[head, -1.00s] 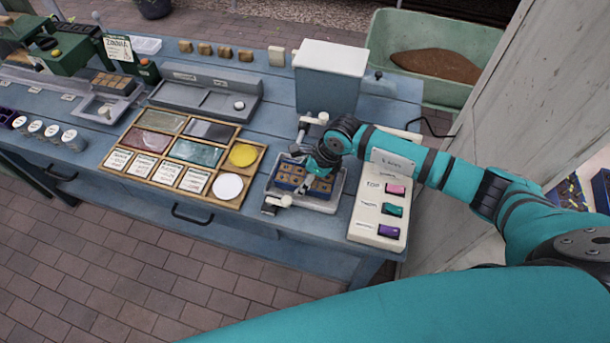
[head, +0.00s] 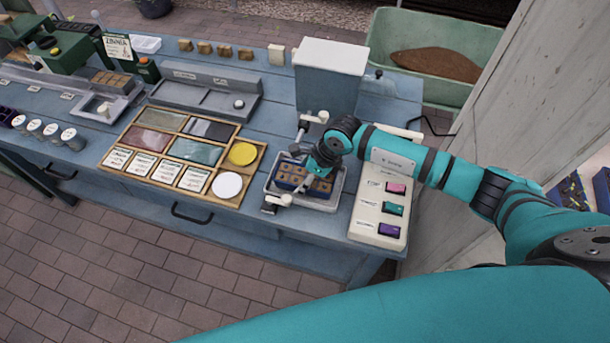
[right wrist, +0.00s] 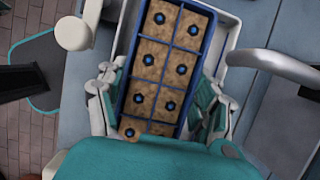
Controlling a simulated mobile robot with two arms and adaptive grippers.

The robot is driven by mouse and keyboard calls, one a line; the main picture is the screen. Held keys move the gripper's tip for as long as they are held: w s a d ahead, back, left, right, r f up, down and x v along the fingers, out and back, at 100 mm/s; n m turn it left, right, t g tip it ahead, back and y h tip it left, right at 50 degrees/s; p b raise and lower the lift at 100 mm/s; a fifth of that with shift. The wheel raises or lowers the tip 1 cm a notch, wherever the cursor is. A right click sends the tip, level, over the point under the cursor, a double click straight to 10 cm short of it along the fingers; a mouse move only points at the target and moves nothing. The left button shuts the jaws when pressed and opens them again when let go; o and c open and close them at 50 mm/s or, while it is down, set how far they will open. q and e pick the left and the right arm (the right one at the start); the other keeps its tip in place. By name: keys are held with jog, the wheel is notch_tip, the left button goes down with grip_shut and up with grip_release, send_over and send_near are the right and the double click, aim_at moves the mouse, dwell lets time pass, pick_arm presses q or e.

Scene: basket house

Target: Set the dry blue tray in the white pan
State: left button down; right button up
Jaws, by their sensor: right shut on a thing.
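The blue tray (head: 291,184) has a blue grid rim and holds several brown soil blocks with dark dimples. My right gripper (right wrist: 158,100) is shut on the blue tray (right wrist: 126,62), with a finger against each long side. In the head view, my right gripper (head: 310,174) hides part of the tray. The white pan (head: 332,203) lies around and under the tray at the bench's front edge. Its pale rim also shows in the right wrist view (right wrist: 229,45). I cannot tell whether the tray touches the pan's floor. My left gripper is not in view.
A button panel (head: 370,222) stands right of the pan, and a wooden sample board (head: 205,201) lies left of it. A white-topped grey box (head: 327,90) stands behind. White bars or knobs (head: 284,199) stand close to the pan.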

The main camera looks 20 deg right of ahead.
jog(key=shift+f+b, duration=0.35)
jog(key=shift+f, duration=0.05)
jog(key=o, duration=1.4)
jog(key=shift+o, duration=0.3)
jog(key=shift+r+p, duration=2.7)
jog(key=shift+r, duration=1.35)
jog(key=shift+f, duration=0.1)
